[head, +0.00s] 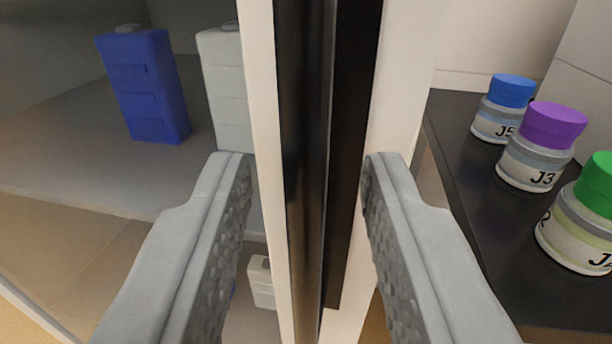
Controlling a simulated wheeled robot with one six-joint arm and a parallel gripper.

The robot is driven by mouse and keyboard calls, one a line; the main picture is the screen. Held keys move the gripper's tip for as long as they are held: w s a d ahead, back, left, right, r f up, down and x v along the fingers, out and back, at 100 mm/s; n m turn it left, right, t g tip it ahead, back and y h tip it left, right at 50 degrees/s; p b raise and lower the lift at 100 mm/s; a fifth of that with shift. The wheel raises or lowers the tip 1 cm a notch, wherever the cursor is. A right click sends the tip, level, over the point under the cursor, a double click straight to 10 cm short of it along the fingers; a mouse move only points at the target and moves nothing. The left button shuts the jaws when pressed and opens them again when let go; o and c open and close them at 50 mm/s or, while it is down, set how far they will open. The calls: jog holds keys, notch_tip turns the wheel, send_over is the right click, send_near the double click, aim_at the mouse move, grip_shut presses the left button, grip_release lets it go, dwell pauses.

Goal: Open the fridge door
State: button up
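The fridge door's pale vertical edge (262,120) runs down the middle of the view. A dark glossy vertical bar (305,130), which looks like the door handle, stands in front of it. My gripper (307,160) is open, with one grey finger on each side of the bar. Gaps show between the bar and both fingers, so it does not look gripped. To the left, the fridge interior shows a shelf (60,160). Whether I see it through glass or an opening, I cannot tell.
A blue bottle (145,85) and a whitish bottle (225,85) stand on the shelf; a small white container (261,282) is below. At right, a dark counter (460,210) holds jars with blue (512,90), purple (553,125) and green (597,185) lids, close to my right finger.

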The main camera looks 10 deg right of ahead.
jog(key=shift+c, duration=0.2)
grip_shut()
